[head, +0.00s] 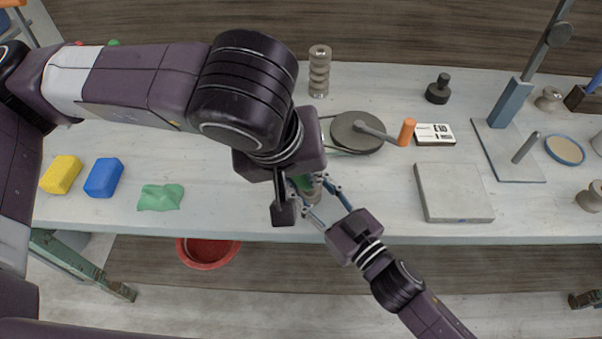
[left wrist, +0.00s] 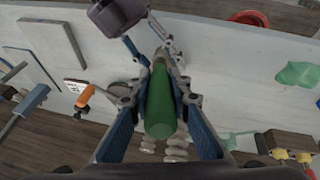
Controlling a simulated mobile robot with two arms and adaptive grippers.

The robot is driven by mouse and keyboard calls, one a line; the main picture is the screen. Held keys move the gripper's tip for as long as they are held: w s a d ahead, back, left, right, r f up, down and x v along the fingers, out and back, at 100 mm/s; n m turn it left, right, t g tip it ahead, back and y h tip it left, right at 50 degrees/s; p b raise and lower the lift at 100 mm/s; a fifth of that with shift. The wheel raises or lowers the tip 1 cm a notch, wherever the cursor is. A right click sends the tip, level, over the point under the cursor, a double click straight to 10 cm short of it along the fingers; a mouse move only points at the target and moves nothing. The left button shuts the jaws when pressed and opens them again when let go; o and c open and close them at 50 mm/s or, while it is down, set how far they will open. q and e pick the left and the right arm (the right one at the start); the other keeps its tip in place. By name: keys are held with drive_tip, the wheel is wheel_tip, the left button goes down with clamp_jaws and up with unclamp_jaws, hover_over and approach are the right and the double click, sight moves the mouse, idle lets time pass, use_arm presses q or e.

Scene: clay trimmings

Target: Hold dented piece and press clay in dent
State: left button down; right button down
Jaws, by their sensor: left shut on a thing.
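My left gripper (head: 297,190) is shut on a green tapered piece (left wrist: 160,104), which lies between its blue fingers in the left wrist view; a little of it also shows in the head view (head: 303,183). Just beyond its far end is a small grey-tan piece (left wrist: 159,58), perhaps the dented piece; its dent cannot be made out. My right gripper (head: 323,198) reaches in from the lower right with its fingers spread at this piece. Whether the fingers grip it is unclear. My left arm covers much of this spot in the head view.
A green clay sheet (head: 161,198), blue block (head: 104,177) and yellow block (head: 61,174) lie at left. A red bowl (head: 207,253) sits below the front edge.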

use_arm(q)
drive_tip(key=shift+w, duration=0.35)
idle(1.2)
drive_tip(key=s+r, duration=0.3)
drive_tip(key=s, duration=0.3)
idle(0.6)
idle(0.3)
use_arm(e)
drive_tip(key=c, duration=1)
unclamp_jaws()
drive_tip(key=shift+c, duration=0.2)
drive_tip(key=v, duration=1.2)
